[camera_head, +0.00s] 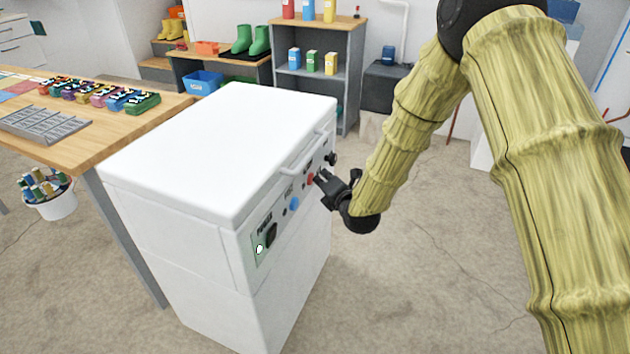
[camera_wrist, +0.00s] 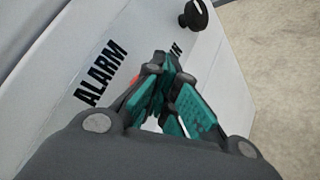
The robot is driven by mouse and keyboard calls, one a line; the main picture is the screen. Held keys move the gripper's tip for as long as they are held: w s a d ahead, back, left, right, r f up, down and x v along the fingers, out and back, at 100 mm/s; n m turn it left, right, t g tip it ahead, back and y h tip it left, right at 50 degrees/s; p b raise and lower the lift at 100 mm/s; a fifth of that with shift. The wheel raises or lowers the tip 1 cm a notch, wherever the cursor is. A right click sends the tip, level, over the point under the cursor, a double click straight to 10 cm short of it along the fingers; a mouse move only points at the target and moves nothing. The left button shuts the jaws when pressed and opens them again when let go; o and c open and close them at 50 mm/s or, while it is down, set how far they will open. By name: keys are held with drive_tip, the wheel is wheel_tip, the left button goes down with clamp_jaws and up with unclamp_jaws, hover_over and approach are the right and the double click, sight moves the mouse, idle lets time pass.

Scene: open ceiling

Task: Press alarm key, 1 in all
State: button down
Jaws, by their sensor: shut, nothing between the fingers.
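A white chest-shaped machine (camera_head: 215,150) stands mid-floor with a row of controls on its side panel. The lettering ALARM (camera_wrist: 102,73) shows in the wrist view, with a small part of a red key (camera_wrist: 135,79) beside it, mostly hidden behind my fingers. The red key (camera_head: 310,179) also shows in the head view. My gripper (camera_head: 323,180) is shut and empty, with its fingertips at the panel right by the red key. In the wrist view its fingertips (camera_wrist: 166,64) point at the panel. I cannot tell whether they touch the key.
On the same panel are a blue key (camera_head: 294,203), a black switch (camera_head: 271,235) and a black knob (camera_head: 331,159). A handle (camera_head: 302,158) sticks out above them. A wooden table (camera_head: 150,125) stands left. The floor at right is clear.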

drive_tip(key=shift+s+d, duration=0.3)
drive_tip(key=shift+d, duration=0.5)
drive_tip(key=shift+d, duration=0.1)
drive_tip(key=shift+s+d, duration=0.25)
drive_tip(key=shift+d, duration=0.5)
drive_tip(key=shift+s+d, duration=0.3)
drive_tip(key=shift+d, duration=0.5)
drive_tip(key=shift+s+d, duration=0.25)
drive_tip(key=shift+d, duration=0.5)
